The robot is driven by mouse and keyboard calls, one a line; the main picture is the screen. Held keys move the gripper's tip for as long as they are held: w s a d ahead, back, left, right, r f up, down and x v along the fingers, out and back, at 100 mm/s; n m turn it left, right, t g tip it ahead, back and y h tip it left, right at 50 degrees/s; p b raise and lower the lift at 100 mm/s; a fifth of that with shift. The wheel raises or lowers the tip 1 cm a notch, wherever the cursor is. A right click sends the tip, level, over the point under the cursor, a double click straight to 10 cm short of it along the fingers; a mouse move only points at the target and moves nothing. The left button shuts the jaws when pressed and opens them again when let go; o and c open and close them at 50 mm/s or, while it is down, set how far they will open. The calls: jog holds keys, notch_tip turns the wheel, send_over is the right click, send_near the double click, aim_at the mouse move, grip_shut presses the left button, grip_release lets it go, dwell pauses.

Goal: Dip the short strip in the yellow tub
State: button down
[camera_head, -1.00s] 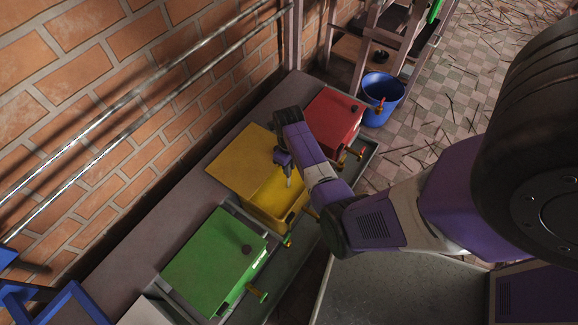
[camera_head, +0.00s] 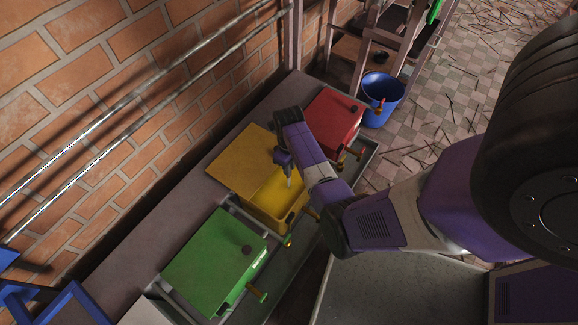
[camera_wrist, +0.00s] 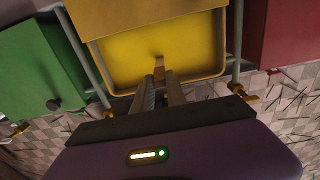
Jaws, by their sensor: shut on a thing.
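The yellow tub (camera_head: 262,211) stands between a green tub and a red tub, with its yellow lid (camera_head: 238,160) covering the back part and the front part open. My gripper (camera_head: 287,172) is over the open part, pointing down. In the wrist view my gripper (camera_wrist: 159,84) is shut on the short strip (camera_wrist: 159,64), a small pale brown piece between the fingertips. The strip's tip is over the inside of the yellow tub (camera_wrist: 190,55). I cannot tell whether it touches anything in the tub.
The lidded green tub (camera_head: 212,265) is on the near side and the lidded red tub (camera_head: 331,118) on the far side. Both stand close to the yellow tub. Metal taps stick out in front. A blue bucket (camera_head: 382,98) stands on the tiled floor beyond. A brick wall is behind.

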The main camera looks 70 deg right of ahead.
notch_tip(320, 180, up, 11)
jog(key=p, duration=1.1)
dwell(1.5)
notch_tip(320, 180, up, 8)
jog(key=p, duration=0.8)
dwell(0.4)
